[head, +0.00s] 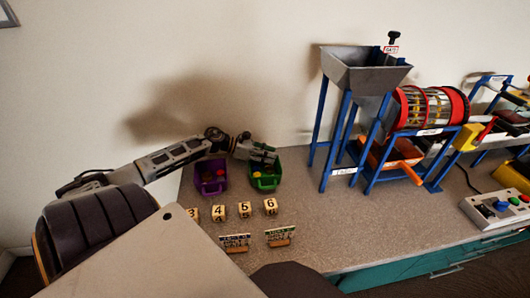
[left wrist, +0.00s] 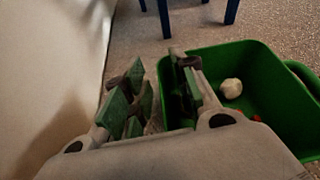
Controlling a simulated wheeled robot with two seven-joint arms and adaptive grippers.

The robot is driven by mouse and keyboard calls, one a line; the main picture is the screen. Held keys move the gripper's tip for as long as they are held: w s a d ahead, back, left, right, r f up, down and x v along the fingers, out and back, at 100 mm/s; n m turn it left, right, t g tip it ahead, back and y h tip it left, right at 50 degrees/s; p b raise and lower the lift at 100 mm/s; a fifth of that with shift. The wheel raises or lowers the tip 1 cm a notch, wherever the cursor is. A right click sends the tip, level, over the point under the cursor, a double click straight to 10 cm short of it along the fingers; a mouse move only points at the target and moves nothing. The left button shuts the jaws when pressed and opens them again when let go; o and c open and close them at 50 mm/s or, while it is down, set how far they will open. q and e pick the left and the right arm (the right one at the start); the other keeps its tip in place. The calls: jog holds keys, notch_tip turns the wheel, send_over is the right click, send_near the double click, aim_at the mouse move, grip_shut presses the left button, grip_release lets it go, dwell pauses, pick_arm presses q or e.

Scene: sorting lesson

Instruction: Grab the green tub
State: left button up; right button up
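The green tub (head: 265,182) stands on the table beside the purple tub (head: 211,178). My left gripper (head: 264,157) is over the back part of the green tub in the head view. In the left wrist view the left gripper (left wrist: 155,88) is open, with green pads on its fingers. One finger overlaps the inside of the green tub (left wrist: 255,70); the other is outside its left wall, with a gap between. Contact with the wall cannot be told. A white, faceted piece (left wrist: 231,88) and a small red piece lie in the tub. My right gripper is not in view.
Numbered blocks (head: 244,209) and two small label signs (head: 280,237) stand in front of the tubs. A grey hopper (head: 363,70) on blue legs and a red-rimmed drum (head: 432,106) stand to the right. A button box (head: 497,209) sits at far right. The table's middle is clear.

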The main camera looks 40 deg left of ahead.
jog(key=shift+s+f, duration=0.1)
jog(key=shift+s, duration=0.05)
pick_arm(q)
grip_shut()
jog(key=shift+r, duration=0.1)
dwell(0.5)
jog(key=shift+r, duration=0.7)
notch_tip(320, 180, up, 26)
jog(key=p, duration=0.5)
jog(key=shift+r, duration=0.25)
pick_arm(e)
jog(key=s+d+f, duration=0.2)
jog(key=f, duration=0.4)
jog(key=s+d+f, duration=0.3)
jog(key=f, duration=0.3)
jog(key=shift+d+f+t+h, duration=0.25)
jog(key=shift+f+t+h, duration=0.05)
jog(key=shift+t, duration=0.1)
